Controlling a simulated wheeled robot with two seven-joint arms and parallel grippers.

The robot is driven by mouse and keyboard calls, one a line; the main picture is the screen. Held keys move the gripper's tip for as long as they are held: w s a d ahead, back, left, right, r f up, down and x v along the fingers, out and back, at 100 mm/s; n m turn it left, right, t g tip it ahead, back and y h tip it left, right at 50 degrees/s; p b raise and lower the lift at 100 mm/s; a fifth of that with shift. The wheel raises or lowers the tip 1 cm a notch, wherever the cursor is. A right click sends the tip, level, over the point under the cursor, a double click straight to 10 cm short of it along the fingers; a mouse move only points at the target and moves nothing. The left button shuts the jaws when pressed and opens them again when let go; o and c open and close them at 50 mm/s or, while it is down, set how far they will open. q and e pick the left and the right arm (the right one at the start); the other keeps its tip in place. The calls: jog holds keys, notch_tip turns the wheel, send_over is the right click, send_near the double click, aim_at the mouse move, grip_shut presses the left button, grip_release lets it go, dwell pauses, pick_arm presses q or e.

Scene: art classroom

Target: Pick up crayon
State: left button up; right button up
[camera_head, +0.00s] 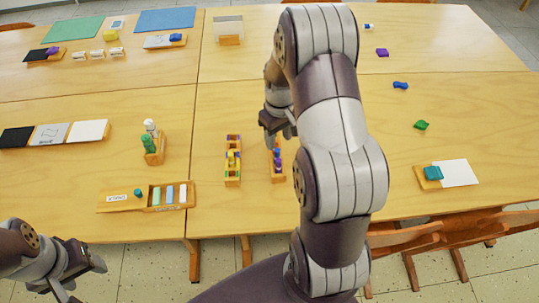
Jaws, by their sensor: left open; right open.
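Two narrow wooden holders stand side by side near the front of the table. The left holder (232,178) carries small yellow, green and purple pieces. The right holder (279,178) carries small purple or blue pieces. I cannot tell for sure which piece is a crayon. My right gripper (277,138) is open, pointing down at the far end of the right holder and partly covering it. I cannot tell if it touches anything. My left gripper (82,284) is open and empty, low at the lower left, in front of the table edge.
A labelled wooden tray (118,204) with pastel sticks lies front left. A wooden stand (155,158) with green and white bottles is behind it. Small purple (382,52), blue (400,85) and green (421,125) pieces lie at right. My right arm hides the table's middle. Chairs (470,232) stand at front right.

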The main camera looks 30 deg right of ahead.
aim_at(278, 150)
jog(key=f, duration=0.9)
jog(key=shift+w+d, duration=0.15)
jog(key=shift+w, duration=0.2)
grip_shut()
